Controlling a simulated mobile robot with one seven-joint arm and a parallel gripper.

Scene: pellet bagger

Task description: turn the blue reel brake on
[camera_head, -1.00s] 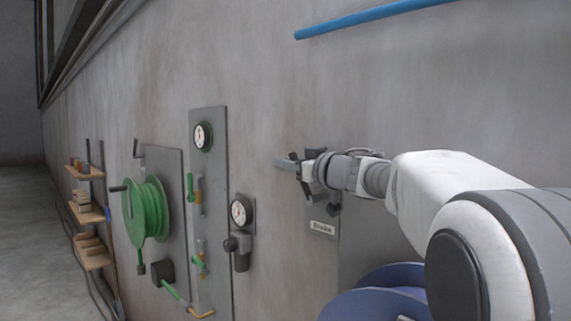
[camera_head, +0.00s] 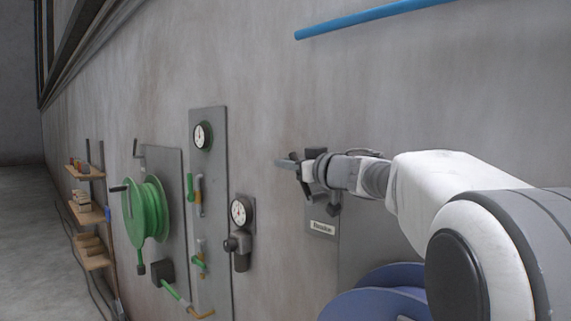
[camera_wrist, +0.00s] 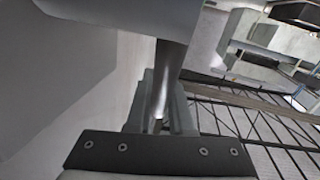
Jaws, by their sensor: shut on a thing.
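The blue reel (camera_head: 375,303) stands at the lower right of the head view, partly hidden by my arm. Above it a grey plate on the wall carries a label (camera_head: 322,228) that seems to read "Brake". The brake handle (camera_head: 285,163) is a grey bar sticking out to the left of my gripper (camera_head: 303,170), which is shut on it. In the wrist view a shiny metal bar (camera_wrist: 163,85) runs down between the jaws (camera_wrist: 160,120). The handle's pivot is mostly hidden behind my gripper.
To the left, a green hose reel (camera_head: 148,212) and a tall panel (camera_head: 210,240) with a gauge and small green and orange levers are on the wall. Another gauge (camera_head: 240,212) is nearer. Shelves (camera_head: 90,216) stand far left. A blue pipe (camera_head: 370,16) runs above my arm.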

